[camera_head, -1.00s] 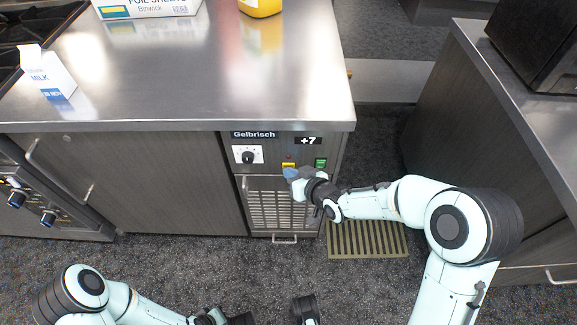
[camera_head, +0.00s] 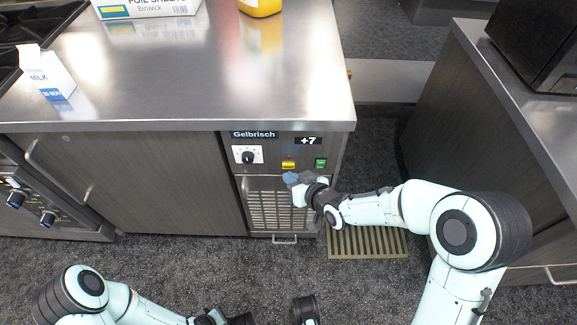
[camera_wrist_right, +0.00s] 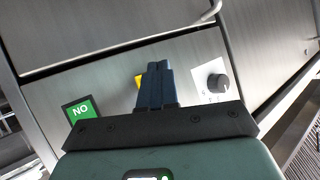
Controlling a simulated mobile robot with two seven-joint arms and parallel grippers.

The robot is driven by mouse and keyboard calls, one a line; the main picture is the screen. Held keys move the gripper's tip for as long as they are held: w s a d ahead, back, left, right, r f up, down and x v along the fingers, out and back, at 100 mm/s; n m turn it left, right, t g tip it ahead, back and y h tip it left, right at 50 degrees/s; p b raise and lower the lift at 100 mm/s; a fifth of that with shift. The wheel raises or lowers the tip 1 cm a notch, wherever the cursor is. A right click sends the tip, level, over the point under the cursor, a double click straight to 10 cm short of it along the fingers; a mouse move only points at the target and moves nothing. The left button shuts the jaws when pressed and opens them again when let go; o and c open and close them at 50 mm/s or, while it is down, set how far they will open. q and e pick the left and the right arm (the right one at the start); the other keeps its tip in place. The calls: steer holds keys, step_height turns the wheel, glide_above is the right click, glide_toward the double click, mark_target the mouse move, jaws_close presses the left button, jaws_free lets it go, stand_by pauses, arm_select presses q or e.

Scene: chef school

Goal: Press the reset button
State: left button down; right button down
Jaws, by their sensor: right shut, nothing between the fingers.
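A yellow button (camera_head: 288,165) sits on the control panel of the Gelbrisch appliance, left of a green switch (camera_head: 320,163). No label reading "reset" can be made out. My right gripper (camera_head: 291,178) is shut and empty, its blue fingertips just below the yellow button in the head view. In the right wrist view the shut fingers (camera_wrist_right: 155,78) point at the panel and cover most of the yellow button (camera_wrist_right: 138,81). I cannot tell any contact; the button looks uncovered in the head view. My left arm shows at the bottom left, its fingers out of view.
A vent grille (camera_head: 283,205) lies below. The steel counter (camera_head: 200,85) overhangs the panel. A second counter (camera_head: 540,130) stands at the right.

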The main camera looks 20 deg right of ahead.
steer(key=shift+s, duration=0.1)
arm_select(q)
steer(key=shift+f, duration=0.1)
arm_select(e)
steer(key=s, duration=0.2)
steer(key=s+a, duration=0.1)
steer(key=s, duration=0.1)
steer(key=shift+s+a, duration=0.2)
steer(key=shift+s, duration=0.1)
steer(key=shift+f, duration=0.15)
stand_by(0.5)
